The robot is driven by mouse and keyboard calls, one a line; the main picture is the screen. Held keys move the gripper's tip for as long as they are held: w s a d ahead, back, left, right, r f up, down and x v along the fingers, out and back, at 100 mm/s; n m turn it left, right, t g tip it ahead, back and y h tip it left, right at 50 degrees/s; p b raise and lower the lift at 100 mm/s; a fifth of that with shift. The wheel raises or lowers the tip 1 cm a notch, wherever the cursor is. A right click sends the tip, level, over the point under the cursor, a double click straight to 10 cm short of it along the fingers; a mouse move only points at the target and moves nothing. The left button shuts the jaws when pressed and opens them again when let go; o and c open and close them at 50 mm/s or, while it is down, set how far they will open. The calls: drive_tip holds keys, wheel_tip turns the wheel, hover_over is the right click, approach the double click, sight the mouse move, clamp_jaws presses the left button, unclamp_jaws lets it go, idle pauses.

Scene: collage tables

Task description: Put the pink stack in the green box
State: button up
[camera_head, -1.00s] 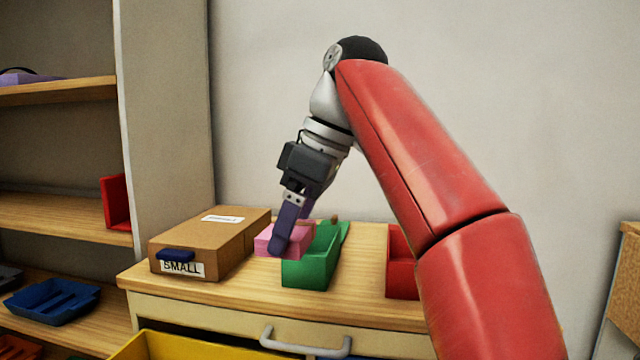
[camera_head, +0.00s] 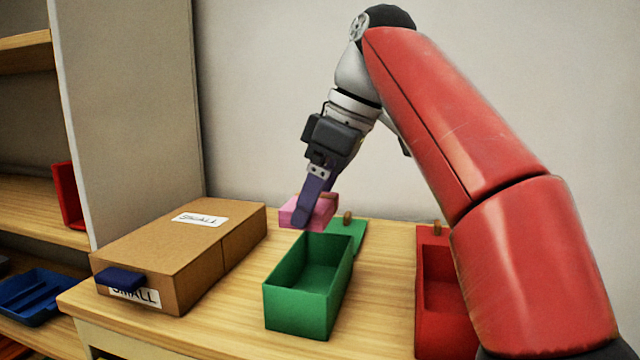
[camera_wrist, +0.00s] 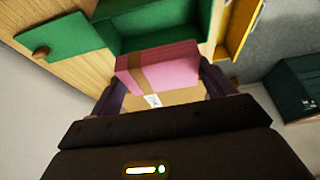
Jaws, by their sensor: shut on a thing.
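The pink stack (camera_head: 322,212) is a small pink block with a brown band. My gripper (camera_head: 315,208) is shut on it and holds it above the back end of the green box. In the wrist view the pink stack (camera_wrist: 165,70) lies between my two fingers (camera_wrist: 165,90). The green box (camera_head: 300,310) stands open on the table, and its visible inside is empty. In the wrist view the green box (camera_wrist: 160,40) shows just beyond the stack. Its green lid (camera_head: 350,235) with a wooden knob lies behind it.
A cardboard box (camera_head: 170,255) labelled SMALL stands left of the green box. A red box (camera_head: 433,335) stands to the right, partly behind my arm. Bare wooden tabletop (camera_head: 385,280) lies between the green and red boxes. Shelves (camera_head: 30,210) are at far left.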

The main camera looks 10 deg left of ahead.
wheel_tip(320, 180, down, 7)
drive_tip(key=shift+r+b, duration=0.2)
drive_tip(key=shift+b, duration=0.95)
drive_tip(key=shift+f+b, duration=2.1)
drive_tip(key=shift+f, duration=0.65)
drive_tip(key=o, duration=0.9)
drive_tip(key=p+v, duration=0.3)
drive_tip(key=v, duration=0.4)
drive_tip(key=shift+d+r, duration=0.2)
drive_tip(key=shift+r, duration=0.2)
drive_tip(key=shift+s, duration=0.1)
